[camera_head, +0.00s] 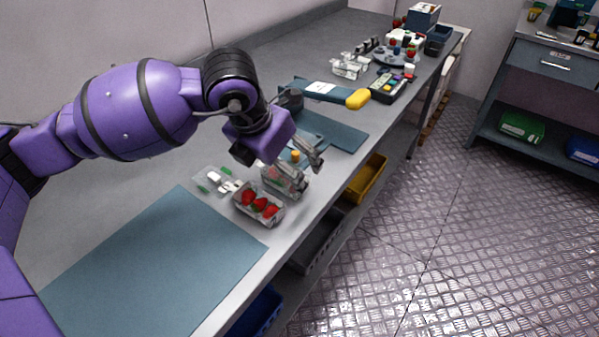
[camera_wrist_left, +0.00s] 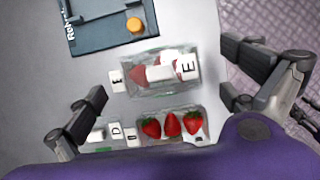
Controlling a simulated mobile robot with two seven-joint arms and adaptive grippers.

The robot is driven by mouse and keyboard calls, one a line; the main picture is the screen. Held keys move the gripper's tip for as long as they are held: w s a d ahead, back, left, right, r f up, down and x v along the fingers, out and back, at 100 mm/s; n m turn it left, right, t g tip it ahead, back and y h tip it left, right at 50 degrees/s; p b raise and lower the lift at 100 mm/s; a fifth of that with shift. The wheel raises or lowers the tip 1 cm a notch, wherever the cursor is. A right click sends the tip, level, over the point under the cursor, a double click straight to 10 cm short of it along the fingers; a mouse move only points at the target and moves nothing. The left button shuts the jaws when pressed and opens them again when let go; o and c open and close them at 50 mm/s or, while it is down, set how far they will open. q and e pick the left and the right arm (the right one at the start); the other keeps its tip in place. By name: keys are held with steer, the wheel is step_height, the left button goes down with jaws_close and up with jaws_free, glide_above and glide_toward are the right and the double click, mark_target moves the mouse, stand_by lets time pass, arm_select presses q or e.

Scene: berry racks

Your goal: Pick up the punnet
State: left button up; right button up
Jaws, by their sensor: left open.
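Clear plastic punnets stand on the grey bench. One punnet (camera_head: 286,182) lies below my left gripper (camera_head: 287,168). In the left wrist view this punnet (camera_wrist_left: 165,86) holds red fruit and white lettered blocks. It sits between the spread fingers of my left gripper (camera_wrist_left: 163,70), which is open, with gaps on both sides. A second punnet (camera_head: 258,207) with red strawberries stands just in front, and it also shows in the wrist view (camera_wrist_left: 173,137). A third clear punnet (camera_head: 216,182) with white and green items is to its left. My right gripper is not in view.
A blue-green mat (camera_head: 150,270) covers the near bench. A dark flat device with an orange knob (camera_wrist_left: 134,25) lies beyond the punnets. A yellow-ended tool (camera_head: 357,99) and several items stand farther back. The bench edge drops to a yellow bin (camera_head: 368,180).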

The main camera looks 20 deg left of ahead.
arm_select(q)
steer(key=x, duration=0.3)
steer(key=shift+f, duration=0.2)
steer(key=c, duration=1.3)
steer(key=shift+r, duration=0.1)
